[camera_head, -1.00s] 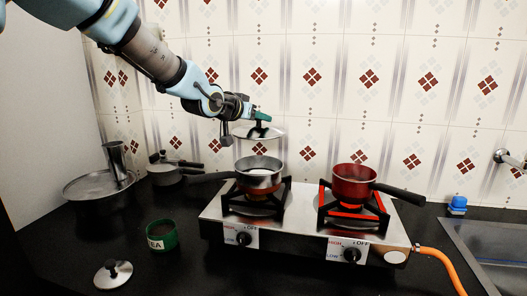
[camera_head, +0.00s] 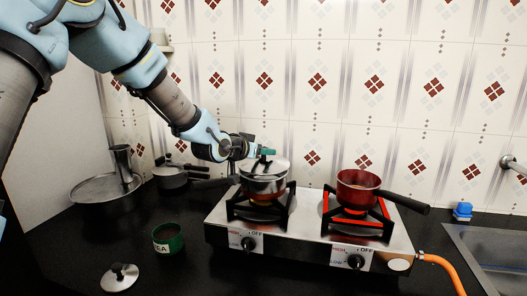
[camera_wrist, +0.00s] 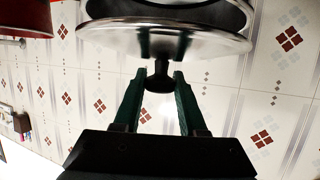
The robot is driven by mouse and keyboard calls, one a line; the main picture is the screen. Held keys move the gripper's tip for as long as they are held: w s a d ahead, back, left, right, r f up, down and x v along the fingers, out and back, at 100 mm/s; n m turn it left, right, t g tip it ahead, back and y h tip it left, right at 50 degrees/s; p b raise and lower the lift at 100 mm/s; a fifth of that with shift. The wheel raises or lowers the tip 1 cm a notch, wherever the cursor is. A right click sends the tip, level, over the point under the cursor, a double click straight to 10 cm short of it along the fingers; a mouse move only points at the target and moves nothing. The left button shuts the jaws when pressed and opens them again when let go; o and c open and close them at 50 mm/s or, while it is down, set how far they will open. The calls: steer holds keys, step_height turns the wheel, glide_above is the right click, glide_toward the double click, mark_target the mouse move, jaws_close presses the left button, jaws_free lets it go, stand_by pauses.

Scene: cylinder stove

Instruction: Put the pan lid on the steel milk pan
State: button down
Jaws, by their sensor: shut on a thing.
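The steel milk pan (camera_head: 262,187) stands on the left burner, its black handle pointing left. The pan lid (camera_head: 257,167), pale with a steel rim, is at the pan's mouth. My gripper (camera_head: 265,153) is above it, shut on the lid's knob. In the wrist view the black knob (camera_wrist: 159,78) is between the green fingertips of my gripper (camera_wrist: 159,76), and the lid's shiny rim (camera_wrist: 165,42) spans the top. A dark band shows between lid and pan rim there; I cannot tell whether the lid rests fully on the rim.
A red pan (camera_head: 358,188) stands on the right burner of the stove (camera_head: 300,243), its handle pointing right. A green tea tin (camera_head: 168,238) and a small lid (camera_head: 120,278) are on the counter at front left. A lidded pot (camera_head: 172,177) stands behind.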

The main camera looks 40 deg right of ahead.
steer(key=shift+f+b, duration=0.45)
steer(key=shift+f, duration=0.1)
steer(key=shift+c, duration=2.3)
jaws_free()
steer(key=shift+r, duration=0.2)
steer(key=shift+r+p, duration=0.25)
steer(key=shift+p, duration=0.25)
steer(key=b+v, duration=0.2)
steer(key=v, duration=1)
steer(key=shift+r, duration=0.25)
